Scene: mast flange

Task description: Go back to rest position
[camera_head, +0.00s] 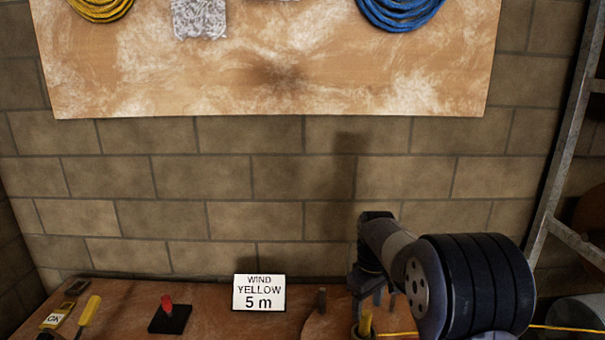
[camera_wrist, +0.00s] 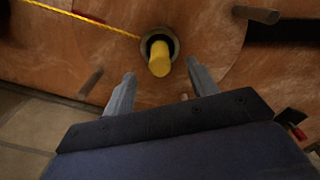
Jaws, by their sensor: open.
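My gripper (camera_wrist: 161,68) is open, its two grey fingers spread in the wrist view. A yellow-topped post (camera_wrist: 159,60) standing in a dark hole with a grey ring lies between and just beyond the fingertips. I see no contact, and nothing is held. In the head view my gripper (camera_head: 374,296) points down at the bench, above the same yellow post (camera_head: 365,321). My arm hides part of the bench there. A yellow rope (camera_wrist: 85,18) runs from the upper left to the ring in the wrist view.
The wooden bench (camera_head: 215,318) carries a "WIND YELLOW 5 m" sign (camera_head: 259,293), a dark block with a red knob (camera_head: 168,318), a yellow-handled tool (camera_head: 89,310) and a peg (camera_head: 322,299). A metal ladder (camera_head: 560,170) stands at right. A wall board (camera_head: 265,70) holds coils.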

